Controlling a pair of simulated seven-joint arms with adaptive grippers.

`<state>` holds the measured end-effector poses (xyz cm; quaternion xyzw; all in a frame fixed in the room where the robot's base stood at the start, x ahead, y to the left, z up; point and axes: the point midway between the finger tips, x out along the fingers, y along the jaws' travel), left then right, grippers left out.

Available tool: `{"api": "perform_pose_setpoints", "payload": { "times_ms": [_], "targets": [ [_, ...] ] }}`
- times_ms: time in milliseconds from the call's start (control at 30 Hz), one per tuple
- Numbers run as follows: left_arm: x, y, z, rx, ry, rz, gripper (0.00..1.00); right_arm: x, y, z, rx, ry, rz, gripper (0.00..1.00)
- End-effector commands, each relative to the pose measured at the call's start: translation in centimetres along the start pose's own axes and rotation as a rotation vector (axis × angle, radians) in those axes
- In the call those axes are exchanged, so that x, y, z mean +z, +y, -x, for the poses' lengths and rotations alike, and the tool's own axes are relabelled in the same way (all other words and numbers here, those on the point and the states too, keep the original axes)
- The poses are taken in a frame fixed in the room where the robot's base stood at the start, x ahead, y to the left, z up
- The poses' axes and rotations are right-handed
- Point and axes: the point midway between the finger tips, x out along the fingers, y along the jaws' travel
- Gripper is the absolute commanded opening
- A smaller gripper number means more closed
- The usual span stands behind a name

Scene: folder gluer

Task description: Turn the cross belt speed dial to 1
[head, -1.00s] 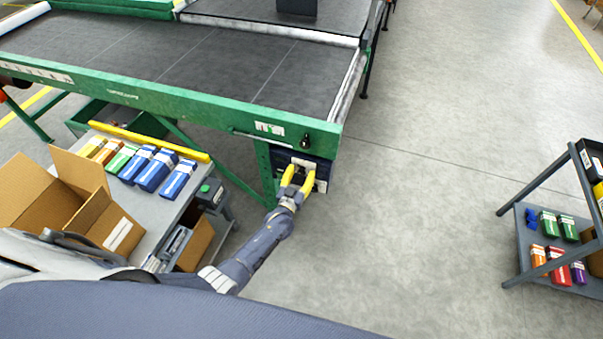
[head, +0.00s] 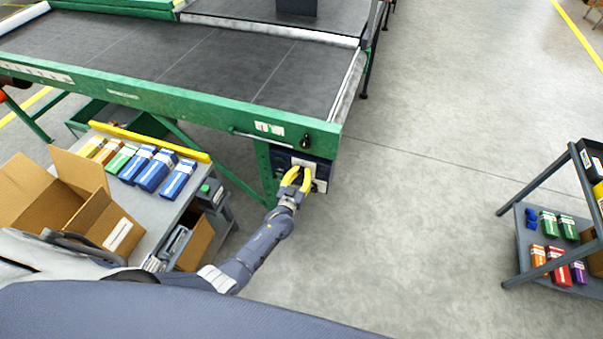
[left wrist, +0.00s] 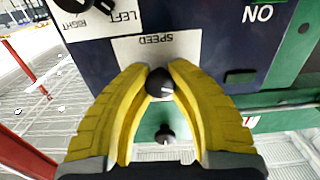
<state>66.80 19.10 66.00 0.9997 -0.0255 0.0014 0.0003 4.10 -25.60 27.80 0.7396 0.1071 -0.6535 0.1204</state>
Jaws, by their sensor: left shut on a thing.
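The speed dial (left wrist: 160,83) is a dark round knob below a white SPEED label (left wrist: 158,46) on a dark blue control panel (left wrist: 215,60). My left gripper (left wrist: 160,78) has its yellow fingers closed around the dial from both sides. In the head view the left gripper (head: 298,177) is at the control panel (head: 322,170) under the belt's right end, and it hides the dial there. The dial's scale numbers cannot be read. My right gripper is not in view.
Another dark knob (left wrist: 165,134) sits on the green frame. A LEFT/RIGHT selector (left wrist: 78,5) is beside the SPEED label. The green-framed belt (head: 200,60) is above the panel. A table (head: 150,200) with boxes stands left; a cart (head: 545,250) stands right. The floor between is clear.

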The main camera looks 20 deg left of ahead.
Motion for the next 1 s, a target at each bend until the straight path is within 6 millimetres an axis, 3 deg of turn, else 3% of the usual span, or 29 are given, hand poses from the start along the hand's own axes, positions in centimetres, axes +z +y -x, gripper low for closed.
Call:
{"api": "perform_pose_setpoints", "payload": {
  "times_ms": [400,733,767,1000],
  "targets": [
    [0.36,0.02,0.23,0.000,-0.007,0.204,0.00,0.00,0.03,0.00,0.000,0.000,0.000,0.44],
    [0.47,0.05,0.31,0.000,-0.009,0.224,0.00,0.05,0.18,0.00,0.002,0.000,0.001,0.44],
    [0.48,0.05,0.31,0.000,-0.009,0.224,0.19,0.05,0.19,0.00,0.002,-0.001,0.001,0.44],
    [0.31,0.05,0.20,0.000,-0.006,0.223,0.47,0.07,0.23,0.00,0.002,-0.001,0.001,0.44]
  ]
}}
